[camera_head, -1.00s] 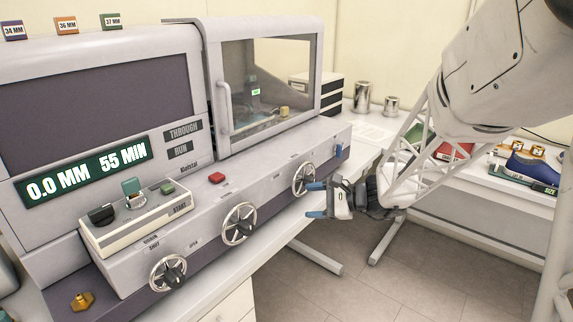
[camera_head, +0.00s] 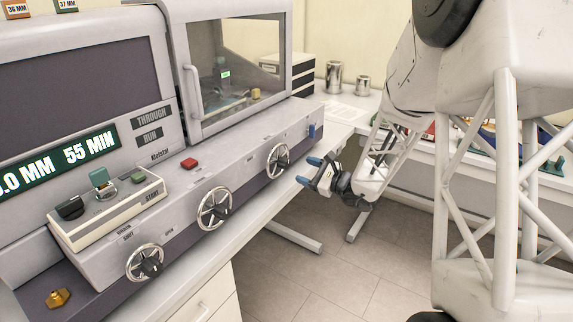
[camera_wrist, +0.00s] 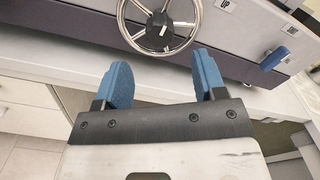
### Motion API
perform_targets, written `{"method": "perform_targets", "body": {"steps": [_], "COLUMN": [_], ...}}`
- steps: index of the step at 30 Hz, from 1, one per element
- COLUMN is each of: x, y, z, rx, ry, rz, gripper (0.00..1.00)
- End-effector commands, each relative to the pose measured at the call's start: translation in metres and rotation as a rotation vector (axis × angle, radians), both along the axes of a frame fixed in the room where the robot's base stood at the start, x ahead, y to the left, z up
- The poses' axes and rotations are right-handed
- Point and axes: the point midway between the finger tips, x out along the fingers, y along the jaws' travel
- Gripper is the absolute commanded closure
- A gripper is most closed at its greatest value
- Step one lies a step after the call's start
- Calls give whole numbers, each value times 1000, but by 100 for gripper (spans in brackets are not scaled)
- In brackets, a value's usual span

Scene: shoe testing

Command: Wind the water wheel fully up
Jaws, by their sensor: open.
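Three spoked handwheels sit along the machine's sloping front: a left wheel (camera_head: 145,263), a middle wheel (camera_head: 214,209) and a right wheel (camera_head: 278,160). Their small labels are mostly too blurred to tell which is the water wheel. My gripper (camera_head: 308,171) is open and empty, just right of the right wheel and apart from it. In the wrist view, a silver wheel with a dark hub (camera_wrist: 157,32) lies ahead of my open fingers (camera_wrist: 163,75), its top cut off. A label reading "UP" (camera_wrist: 226,5) is at its right.
A blue lever (camera_head: 312,131) sticks out at the machine's right end, also in the wrist view (camera_wrist: 273,58). The display (camera_head: 60,165) shows "55 MIN". A control box (camera_head: 108,208) stands at the left. Open floor (camera_head: 310,270) lies below my gripper.

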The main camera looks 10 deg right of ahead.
Motion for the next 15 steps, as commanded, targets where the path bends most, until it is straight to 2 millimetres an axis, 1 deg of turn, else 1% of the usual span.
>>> {"method": "perform_targets", "body": {"steps": [8, 15], "x": [6, 21], "y": [7, 23], "z": [0, 0], "rx": [0, 0], "ry": [0, 0], "rz": [2, 3], "gripper": [36, 36]}}
